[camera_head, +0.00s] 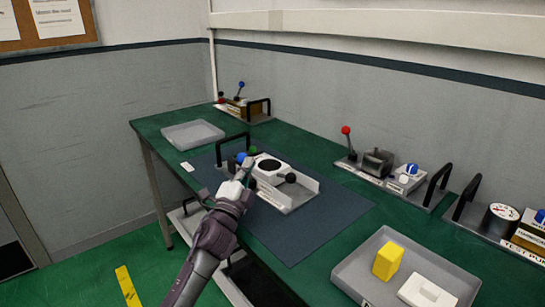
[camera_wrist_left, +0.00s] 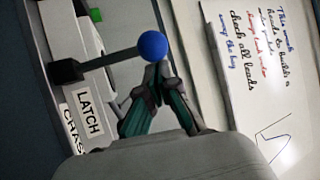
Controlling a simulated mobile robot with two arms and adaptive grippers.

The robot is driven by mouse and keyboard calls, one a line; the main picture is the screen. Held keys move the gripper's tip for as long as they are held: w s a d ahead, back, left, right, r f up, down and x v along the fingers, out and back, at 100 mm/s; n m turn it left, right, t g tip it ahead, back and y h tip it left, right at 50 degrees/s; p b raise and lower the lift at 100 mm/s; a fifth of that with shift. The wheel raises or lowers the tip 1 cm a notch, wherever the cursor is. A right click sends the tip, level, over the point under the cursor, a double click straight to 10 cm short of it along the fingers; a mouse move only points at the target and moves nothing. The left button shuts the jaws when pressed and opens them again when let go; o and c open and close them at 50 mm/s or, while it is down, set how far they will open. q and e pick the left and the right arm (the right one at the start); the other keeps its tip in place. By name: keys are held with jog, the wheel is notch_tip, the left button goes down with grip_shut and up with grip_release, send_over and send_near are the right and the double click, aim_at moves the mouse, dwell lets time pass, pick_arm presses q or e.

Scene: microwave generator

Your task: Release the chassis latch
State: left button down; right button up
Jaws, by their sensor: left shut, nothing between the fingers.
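The chassis (camera_head: 300,192) is a light grey open unit with a black handle and black knobs, on the dark mat. Its latch lever (camera_wrist_left: 105,60) shows in the left wrist view as a black rod with a blue ball knob (camera_wrist_left: 152,45), above the LATCH label (camera_wrist_left: 89,113). The blue knob also shows small in the head view (camera_head: 241,158). My left gripper (camera_head: 246,166) is at the chassis's left side, shut and empty. In the left wrist view its fingertips (camera_wrist_left: 159,72) are together right by the blue knob; I cannot tell whether they touch. My right gripper is not in view.
An empty grey tray (camera_head: 193,135) is at the back left of the green bench. A front tray (camera_head: 355,262) holds a yellow block (camera_head: 387,261) and a white part (camera_head: 425,292). A red-knobbed lever unit (camera_head: 376,164) and a gauge unit (camera_head: 500,220) line the wall side.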

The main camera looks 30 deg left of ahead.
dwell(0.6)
pick_arm(q)
jog(key=v, duration=1.2)
jog(key=shift+f, duration=0.1)
